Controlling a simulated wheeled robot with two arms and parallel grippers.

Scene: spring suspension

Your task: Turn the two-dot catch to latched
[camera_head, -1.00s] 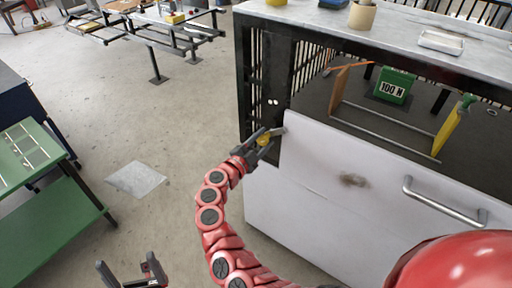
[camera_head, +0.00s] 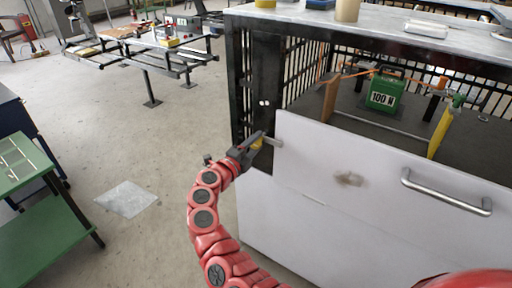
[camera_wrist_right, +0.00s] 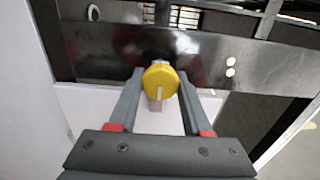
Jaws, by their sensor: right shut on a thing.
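The two-dot catch is at the upper left corner of the white front panel (camera_head: 315,150), on the dark post marked with two white dots (camera_head: 265,103). Its yellow knob (camera_wrist_right: 160,82) sits between my right fingers in the wrist view. A short pale metal bar (camera_head: 274,141) reaches from the knob to the panel edge in the head view. My right gripper (camera_head: 259,141) is shut on the knob, which it partly hides in the head view. The two dots also show right of the knob in the wrist view (camera_wrist_right: 230,66). My left gripper is out of view.
A green 100 N block (camera_head: 385,92) stands inside the bench frame, behind the panel. The panel carries a metal handle (camera_head: 445,195) and a round fitting (camera_head: 349,179). A green cart (camera_head: 50,215) stands at left. The floor between cart and bench is mostly clear.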

